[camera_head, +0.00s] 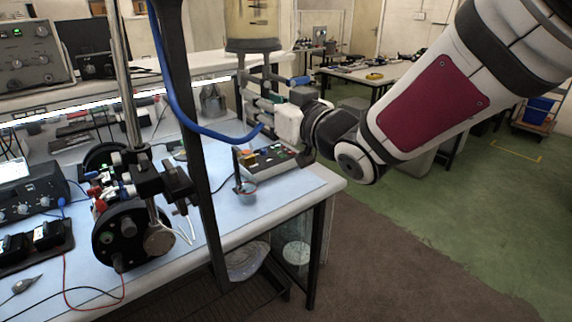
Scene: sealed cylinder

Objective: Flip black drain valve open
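The sealed cylinder (252,22), clear with yellowish contents, is at the top centre, its top cut off by the frame. Metal pipes and fittings (243,72) hang below its grey base, and a short blue piece (301,81) sticks out to their right. I cannot make out the black drain valve for certain among these small parts. My arm comes in from the upper right. My gripper (262,104) is just below and in front of the pipework, overlapping it in the picture. Its fingers are too small to tell whether they are open or shut, or whether they touch anything.
A dark upright post (190,140) and a blue hose (160,50) stand left of the gripper. The blue-topped bench (265,208) holds a device with coloured buttons (268,160), a small cup (247,193) and a black wheel-like apparatus (125,235).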

